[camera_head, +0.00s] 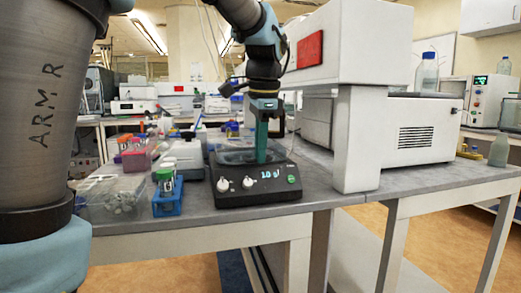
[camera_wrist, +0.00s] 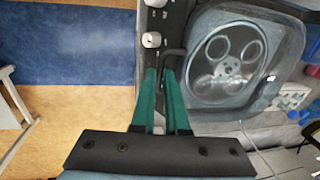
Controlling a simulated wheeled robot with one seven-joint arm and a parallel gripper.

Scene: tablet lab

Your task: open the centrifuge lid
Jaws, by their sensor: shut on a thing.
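The centrifuge (camera_head: 262,194) is a dark box with white knobs and a lit display on its sloped front, standing near the front edge of the grey bench. Its clear lid (camera_head: 232,157) looks down flat on top. In the wrist view the lid (camera_wrist: 240,35) is a rounded see-through cover with the rotor visible beneath. My gripper (camera_head: 262,160) reaches down from above with green fingers to the lid's front edge. In the wrist view my gripper (camera_wrist: 164,72) is shut on the dark lid handle (camera_wrist: 173,52); the fingers partly hide the grip.
A blue rack (camera_head: 167,200) with green-capped tubes and a clear bin (camera_head: 112,202) stand left of the centrifuge. A large white instrument (camera_head: 357,125) stands close on the right, its pillar near the centrifuge. The bench's front edge is just before the centrifuge.

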